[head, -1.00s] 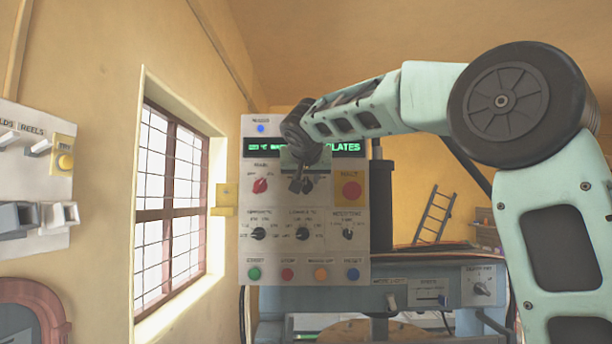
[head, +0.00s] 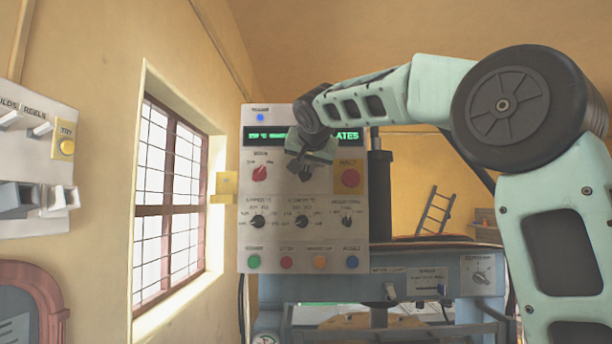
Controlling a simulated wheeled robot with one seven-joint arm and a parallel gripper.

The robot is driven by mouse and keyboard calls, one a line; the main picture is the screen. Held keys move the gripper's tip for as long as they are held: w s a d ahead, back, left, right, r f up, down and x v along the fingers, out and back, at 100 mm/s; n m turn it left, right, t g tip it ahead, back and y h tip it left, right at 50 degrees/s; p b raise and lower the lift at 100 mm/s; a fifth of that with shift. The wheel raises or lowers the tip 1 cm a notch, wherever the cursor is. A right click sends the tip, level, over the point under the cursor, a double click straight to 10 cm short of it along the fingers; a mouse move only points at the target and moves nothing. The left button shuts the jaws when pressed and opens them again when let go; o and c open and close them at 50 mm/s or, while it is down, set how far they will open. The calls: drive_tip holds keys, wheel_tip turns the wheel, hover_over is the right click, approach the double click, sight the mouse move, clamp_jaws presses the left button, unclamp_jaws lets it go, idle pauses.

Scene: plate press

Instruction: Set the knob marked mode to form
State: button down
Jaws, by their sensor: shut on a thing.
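The light grey control panel (head: 290,197) faces me in the head view. My gripper (head: 302,168) is at its upper middle, between a red knob (head: 260,173) on the left and a large red button (head: 350,178) on the right. It is shut on a dark knob there. The gripper hides most of that knob, its pointer and its label, so I cannot read the name mode or its setting. The gripper body is tilted across the panel front.
A green-lit display (head: 270,135) is partly covered by my wrist. Several black knobs (head: 258,222) line the middle row, with coloured buttons (head: 253,261) below. A grey-blue press (head: 410,287) stands at the lower right. A barred window (head: 170,200) is left.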

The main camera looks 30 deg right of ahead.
drive_tip(key=m+t+b, duration=0.1)
drive_tip(key=b, duration=0.1)
drive_tip(key=m+t+y+b, duration=0.1)
drive_tip(key=m+b, duration=0.1)
drive_tip(key=b, duration=0.1)
drive_tip(key=d+f+m+y+b, duration=0.1)
drive_tip(key=m+b, duration=0.1)
drive_tip(key=b, duration=0.1)
drive_tip(key=shift+s+d+f+t, duration=0.1)
drive_tip(key=shift+s+t, duration=0.2)
drive_tip(key=shift+t, duration=0.1)
drive_tip(key=shift+m+b, duration=0.3)
drive_tip(key=shift+m, duration=0.1)
drive_tip(key=c, duration=1.5)
unclamp_jaws()
drive_tip(key=shift+w, duration=0.1)
drive_tip(key=shift+o, duration=0.2)
drive_tip(key=b+v, duration=0.4)
drive_tip(key=v, duration=1.3)
drive_tip(key=shift+s+d, duration=0.15)
drive_tip(key=shift+s, duration=0.15)
